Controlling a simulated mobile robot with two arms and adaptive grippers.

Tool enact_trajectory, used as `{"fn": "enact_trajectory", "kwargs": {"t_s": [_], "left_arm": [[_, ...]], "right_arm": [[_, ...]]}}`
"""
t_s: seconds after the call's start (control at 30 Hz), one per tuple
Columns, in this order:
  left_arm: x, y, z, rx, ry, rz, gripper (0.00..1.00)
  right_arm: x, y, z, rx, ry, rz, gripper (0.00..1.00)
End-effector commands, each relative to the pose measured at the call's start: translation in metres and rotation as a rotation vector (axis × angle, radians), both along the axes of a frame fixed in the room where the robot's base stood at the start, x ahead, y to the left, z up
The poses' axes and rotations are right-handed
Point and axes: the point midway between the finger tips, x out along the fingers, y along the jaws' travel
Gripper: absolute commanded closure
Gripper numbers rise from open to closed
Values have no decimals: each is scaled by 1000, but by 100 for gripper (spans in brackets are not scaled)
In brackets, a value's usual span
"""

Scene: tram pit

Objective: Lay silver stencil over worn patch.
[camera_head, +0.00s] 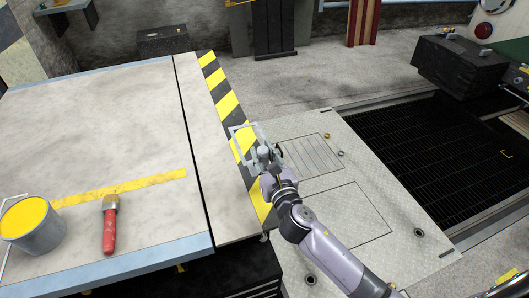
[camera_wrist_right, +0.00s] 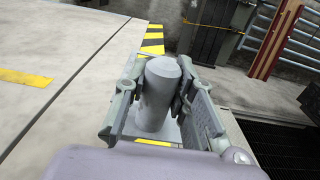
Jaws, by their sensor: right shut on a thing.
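The silver stencil (camera_head: 243,126) is a thin, light grey open frame at the yellow-and-black striped edge of the platform. My right gripper (camera_head: 262,157) is over its near right part. In the right wrist view the jaws are shut on an upright grey cylinder (camera_wrist_right: 158,95), which looks like the stencil's handle. I cannot tell whether the frame touches the surface. The striped band (camera_head: 217,79) runs along the platform's right edge. I cannot make out a worn patch; the stencil and gripper hide part of the band. My left gripper is not in view.
A paint bucket (camera_head: 36,232) full of yellow and a red-handled brush (camera_head: 109,228) are on the platform (camera_head: 95,115) at left, near a yellow line (camera_head: 120,187). Metal floor plates (camera_head: 345,215) and a dark grated pit (camera_head: 420,150) lie to the right.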

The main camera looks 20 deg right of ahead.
Motion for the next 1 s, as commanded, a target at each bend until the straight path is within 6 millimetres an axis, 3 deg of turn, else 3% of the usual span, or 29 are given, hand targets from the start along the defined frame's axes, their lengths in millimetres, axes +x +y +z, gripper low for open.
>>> {"fn": "enact_trajectory", "kwargs": {"t_s": [0.07,0.6,1.0], "left_arm": [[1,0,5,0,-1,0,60],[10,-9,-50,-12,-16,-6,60],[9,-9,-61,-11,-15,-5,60]], "right_arm": [[0,0,2,-3,-1,0,100],[0,0,-63,-2,-1,-1,100],[0,0,-78,-1,-1,-1,100]]}}
